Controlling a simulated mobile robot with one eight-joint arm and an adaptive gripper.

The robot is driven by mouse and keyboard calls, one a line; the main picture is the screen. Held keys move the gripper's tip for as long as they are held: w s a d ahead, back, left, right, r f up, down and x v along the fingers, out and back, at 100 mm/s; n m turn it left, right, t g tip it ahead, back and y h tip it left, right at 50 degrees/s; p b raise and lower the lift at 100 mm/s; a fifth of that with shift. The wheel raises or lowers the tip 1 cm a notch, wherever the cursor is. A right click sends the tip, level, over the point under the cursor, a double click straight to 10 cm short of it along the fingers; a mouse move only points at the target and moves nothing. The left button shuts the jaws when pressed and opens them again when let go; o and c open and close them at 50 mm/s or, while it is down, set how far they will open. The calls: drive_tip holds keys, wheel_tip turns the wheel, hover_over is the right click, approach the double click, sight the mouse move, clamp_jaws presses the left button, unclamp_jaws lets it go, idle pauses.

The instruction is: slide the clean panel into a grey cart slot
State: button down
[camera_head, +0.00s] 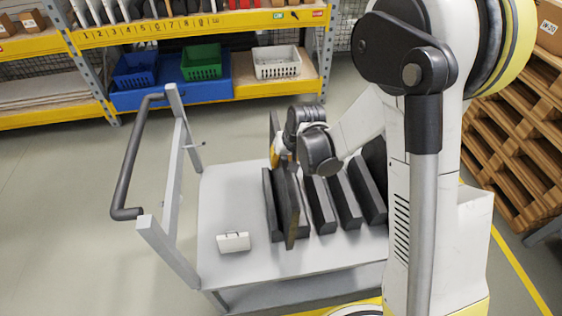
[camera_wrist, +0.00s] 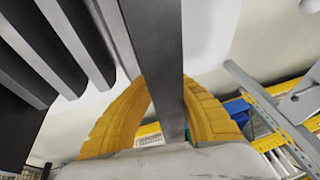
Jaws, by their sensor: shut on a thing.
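The panel (camera_head: 290,222) is thin and dark with a brownish edge. It stands nearly upright at the left end of the row of dark dividers (camera_head: 343,200) on the grey cart (camera_head: 218,195). My gripper (camera_head: 275,155) is shut on it, with yellow fingers on either side. In the wrist view the panel (camera_wrist: 155,40) runs as a dark strip between the fingers of my gripper (camera_wrist: 166,95). Dividers (camera_wrist: 45,50) show left of it there, apart from it. My arm hides part of the row, and I cannot tell how deep the panel sits in a slot.
A small white block (camera_head: 233,242) lies on the cart's bare left part. The cart's handle (camera_head: 128,165) rises at the left. Behind are a yellow shelf (camera_head: 205,94) with blue, green and white bins, and a wooden pallet stack (camera_head: 515,145) at right. Floor at left is clear.

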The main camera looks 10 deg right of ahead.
drive_tip(key=c, duration=1.4)
unclamp_jaws()
drive_tip(key=v, duration=1.2)
drive_tip(key=shift+s+d+r+t+h, duration=0.45)
drive_tip(key=shift+s+d+r, duration=0.95)
drive_tip(key=shift+s, duration=1.65)
drive_tip(key=shift+s+d+r+t+h, duration=0.2)
drive_tip(key=shift+s+d+r+t, duration=0.6)
drive_tip(key=shift+s+r, duration=1.6)
drive_tip(key=shift+s+d+r+t+h, duration=0.4)
drive_tip(key=shift+s+d+r, duration=0.75)
drive_tip(key=shift+s, duration=2.5)
drive_tip(key=shift+d+f, duration=0.15)
drive_tip(key=shift+f, duration=0.05)
